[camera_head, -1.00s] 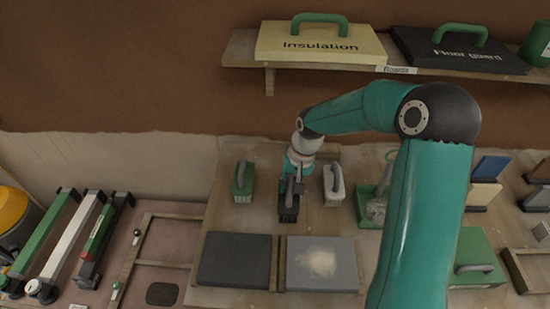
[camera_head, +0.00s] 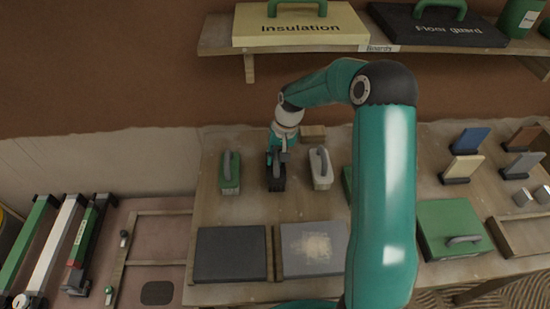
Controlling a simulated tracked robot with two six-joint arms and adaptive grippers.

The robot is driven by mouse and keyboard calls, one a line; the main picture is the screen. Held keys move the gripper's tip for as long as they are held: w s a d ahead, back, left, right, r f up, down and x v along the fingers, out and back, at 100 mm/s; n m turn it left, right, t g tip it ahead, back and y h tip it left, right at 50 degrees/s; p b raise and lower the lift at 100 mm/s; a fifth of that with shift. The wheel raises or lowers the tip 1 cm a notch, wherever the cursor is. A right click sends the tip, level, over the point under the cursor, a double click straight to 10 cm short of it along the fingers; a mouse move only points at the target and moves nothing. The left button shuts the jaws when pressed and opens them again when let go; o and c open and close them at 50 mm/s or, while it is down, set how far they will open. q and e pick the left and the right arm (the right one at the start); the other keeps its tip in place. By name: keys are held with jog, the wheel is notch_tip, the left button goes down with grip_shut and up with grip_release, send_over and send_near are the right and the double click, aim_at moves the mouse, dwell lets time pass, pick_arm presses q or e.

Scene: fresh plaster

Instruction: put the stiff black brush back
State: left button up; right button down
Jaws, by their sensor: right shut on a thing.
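The stiff black brush (camera_head: 276,182) is near the back of the wooden table, between a green brush (camera_head: 229,175) on its left and a pale brush (camera_head: 321,170) on its right. My right gripper (camera_head: 279,157) comes down from above and is shut on the black brush's handle. The brush looks upright and in line with the other two. I cannot tell whether its underside touches the table. My left gripper is not in view.
A dark pad (camera_head: 232,254) and a grey pad with pale dust (camera_head: 313,248) lie in front. A green box (camera_head: 450,229) stands right. A shelf (camera_head: 216,48) with labelled boards runs above. Bare table shows between brushes and pads.

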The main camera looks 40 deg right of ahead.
aim_at(283, 164)
jog(key=shift+w+f, duration=0.1)
jog(key=shift+f, duration=0.05)
jog(key=c, duration=1.1)
grip_release()
jog(key=shift+c, duration=0.2)
notch_tip(283, 164, up, 12)
jog(key=s+d+p, duration=0.1)
jog(key=p, duration=0.5)
jog(key=shift+s+d, duration=0.3)
jog(key=shift+d, duration=0.1)
